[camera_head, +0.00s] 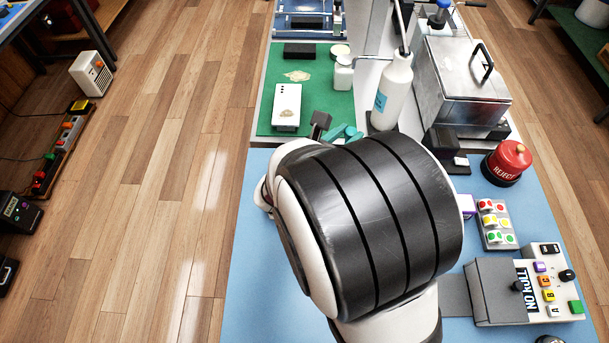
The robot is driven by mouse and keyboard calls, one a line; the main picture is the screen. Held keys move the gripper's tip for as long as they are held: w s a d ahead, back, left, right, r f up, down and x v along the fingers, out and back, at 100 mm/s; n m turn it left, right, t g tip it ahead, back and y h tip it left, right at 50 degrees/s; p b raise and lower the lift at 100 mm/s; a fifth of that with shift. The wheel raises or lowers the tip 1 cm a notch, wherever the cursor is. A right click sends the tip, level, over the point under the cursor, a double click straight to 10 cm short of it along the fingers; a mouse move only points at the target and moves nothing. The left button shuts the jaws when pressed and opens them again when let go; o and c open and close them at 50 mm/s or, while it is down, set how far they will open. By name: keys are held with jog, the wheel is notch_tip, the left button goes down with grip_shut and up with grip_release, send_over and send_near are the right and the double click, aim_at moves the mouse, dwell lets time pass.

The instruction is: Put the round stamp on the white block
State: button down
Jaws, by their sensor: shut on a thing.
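My arm's large black and white link fills the middle of the view and hides my gripper and whatever it holds. A red round piece (509,158) marked REJECT, with a small knob on top and a dark base, stands on the blue mat to the right of the arm. I cannot tell whether it is the round stamp. No white block can be made out with certainty. A small white piece (460,161) shows beside a black block (440,141) just right of the arm.
A white bottle (392,92) and a metal box (460,85) stand behind the arm. A button panel (496,222) and a control box (525,291) occupy the right. Teal pieces (343,134) lie by the arm.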

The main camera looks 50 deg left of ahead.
jog(key=s+a+f+n+y, duration=0.1)
jog(key=s+a, duration=0.1)
jog(key=s, duration=0.2)
jog(key=s+a+f+n+g+y, duration=0.1)
jog(key=s+a, duration=0.1)
jog(key=s, duration=0.3)
jog(key=s+a+f+n+y, duration=0.1)
jog(key=s+a+y, duration=0.1)
jog(key=s, duration=0.2)
jog(key=shift+s+a+f+n+g, duration=0.25)
jog(key=shift+a+n+g, duration=0.05)
jog(key=shift+a+n, duration=0.1)
jog(key=shift+f, duration=0.45)
jog(key=shift+f, duration=0.1)
jog(key=c, duration=0.6)
grip_release()
jog(key=shift+c, duration=0.2)
jog(key=v, duration=0.7)
jog(key=shift+s+d, duration=0.15)
